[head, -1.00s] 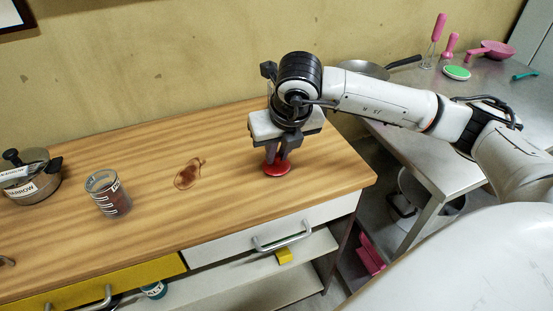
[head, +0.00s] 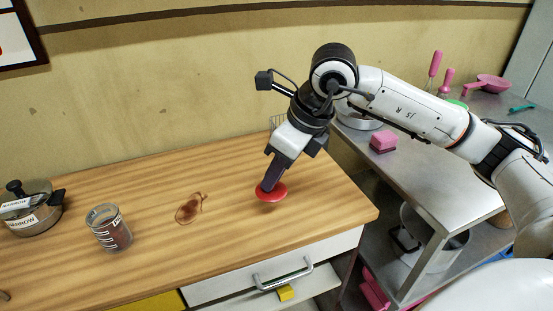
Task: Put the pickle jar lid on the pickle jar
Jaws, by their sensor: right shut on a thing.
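The pickle jar lid (head: 272,193) is a red disc near the right end of the wooden table. My right gripper (head: 269,187) is shut on it from above and tilted, and the lid looks slightly raised over the tabletop. The jar (head: 110,230) is a clear glass with dark reddish contents and a printed label. It stands upright on the left part of the table, with its top uncovered, well to the left of my right gripper. My left gripper is not in view.
A lidded pot (head: 34,212) stands at far left. A metal table (head: 405,165) at right holds a pink sponge (head: 383,141) and utensils. Drawers sit below the front edge.

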